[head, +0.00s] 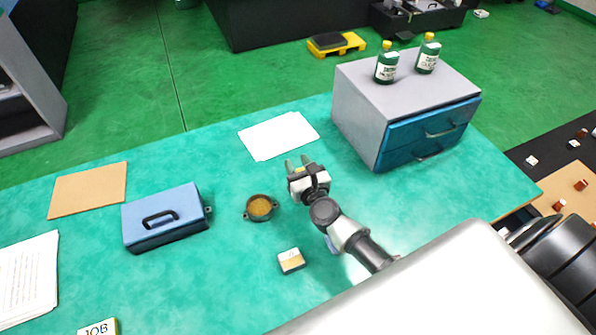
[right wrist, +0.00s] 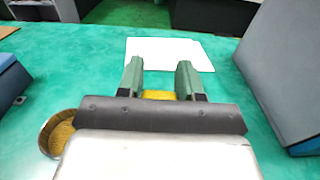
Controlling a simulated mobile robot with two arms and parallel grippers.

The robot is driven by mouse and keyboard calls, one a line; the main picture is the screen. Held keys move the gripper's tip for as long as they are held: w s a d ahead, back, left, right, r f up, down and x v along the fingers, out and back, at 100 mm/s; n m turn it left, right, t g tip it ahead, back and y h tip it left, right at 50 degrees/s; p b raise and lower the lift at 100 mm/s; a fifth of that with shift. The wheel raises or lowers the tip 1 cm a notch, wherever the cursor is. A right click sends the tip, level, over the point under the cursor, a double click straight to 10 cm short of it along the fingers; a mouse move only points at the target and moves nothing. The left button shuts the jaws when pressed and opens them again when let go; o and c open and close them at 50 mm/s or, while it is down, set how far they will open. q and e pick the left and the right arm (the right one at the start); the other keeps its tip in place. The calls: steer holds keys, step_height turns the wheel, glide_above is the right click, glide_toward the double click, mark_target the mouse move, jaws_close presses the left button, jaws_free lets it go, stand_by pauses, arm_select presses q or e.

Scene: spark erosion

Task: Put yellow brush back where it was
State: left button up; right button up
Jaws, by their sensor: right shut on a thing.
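My right gripper (head: 298,164) reaches over the teal table, to the right of a small round bowl. In the right wrist view its two green fingers (right wrist: 159,72) are shut on a yellow piece, the yellow brush (right wrist: 159,95). Only a short yellow part of the brush shows between the fingers; the rest is hidden by the gripper body. In the head view I cannot make out the brush. My left gripper is not in view.
The bowl (head: 261,207) has yellow-brown contents. Around it are a white sheet (head: 278,136), a blue box with a handle (head: 165,218), a small white-and-tan block (head: 291,260) and a grey drawer cabinet (head: 350,115) carrying two green bottles. Bare table lies between them.

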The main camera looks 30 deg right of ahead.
steer(key=shift+f, duration=0.5)
steer(key=shift+w, duration=0.1)
steer(key=o, duration=0.5)
steer(key=shift+f, duration=0.15)
steer(key=o, duration=0.4)
